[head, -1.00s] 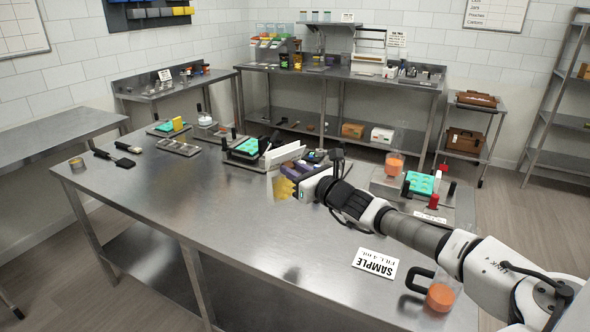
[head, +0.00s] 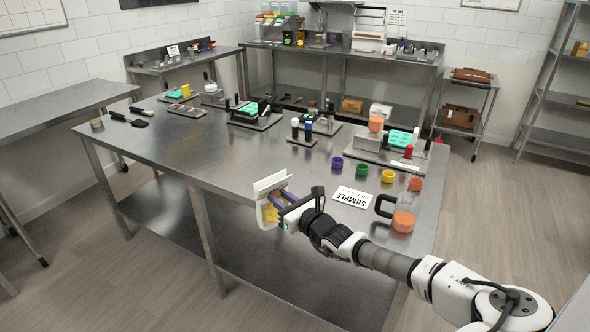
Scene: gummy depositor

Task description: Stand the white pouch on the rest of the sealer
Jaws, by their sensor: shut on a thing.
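A white machine (head: 368,42) on the back counter looks like the sealer, far from my gripper. It is too small to make out its rest clearly.
The steel table (head: 200,150) carries green moulds (head: 398,139), several coloured cups (head: 362,170), a SAMPLE card (head: 352,194) and a handled jug of orange stuff (head: 403,222). Free floor lies left and front. A cart with brown cases (head: 461,117) stands at right.

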